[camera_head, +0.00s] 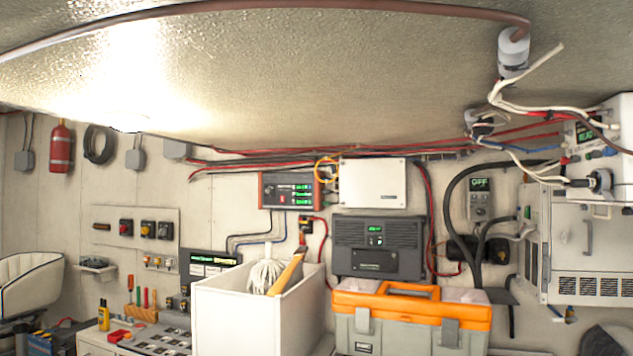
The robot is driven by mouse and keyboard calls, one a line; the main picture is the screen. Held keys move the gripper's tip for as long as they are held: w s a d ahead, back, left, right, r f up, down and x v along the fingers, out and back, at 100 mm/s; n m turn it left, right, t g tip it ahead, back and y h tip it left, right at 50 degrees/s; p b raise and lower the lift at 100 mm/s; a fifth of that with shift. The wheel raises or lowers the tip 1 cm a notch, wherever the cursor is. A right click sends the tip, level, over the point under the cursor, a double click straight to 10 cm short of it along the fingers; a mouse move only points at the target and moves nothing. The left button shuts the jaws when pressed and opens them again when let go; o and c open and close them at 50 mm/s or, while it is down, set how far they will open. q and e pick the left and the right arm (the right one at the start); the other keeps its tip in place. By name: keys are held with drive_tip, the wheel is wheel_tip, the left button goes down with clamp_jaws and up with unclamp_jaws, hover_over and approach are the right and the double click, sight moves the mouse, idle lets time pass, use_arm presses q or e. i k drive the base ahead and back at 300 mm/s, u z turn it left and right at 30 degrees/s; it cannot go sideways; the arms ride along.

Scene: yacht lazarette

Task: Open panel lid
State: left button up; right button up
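The frame does not make clear which thing is the panel lid. A dark grey unit (378,246) with a small green display hangs on the back wall, with a smaller plate on its lower front. A plain white box (372,183) is mounted above it. A small grey panel (480,200) marked OFF hangs to the right. A large white cabinet (560,245) with a handle and vents stands at the far right, its front looking shut. Neither of my grippers is in view.
Cables (455,200) run along the wall. A workbench (95,341) with tools is at lower left. The sloped ceiling (300,90) hangs low.

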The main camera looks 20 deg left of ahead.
sight(369, 183)
drive_tip(key=u, duration=1.1)
drive_tip(key=i, duration=2.3)
drive_tip(key=z, duration=1)
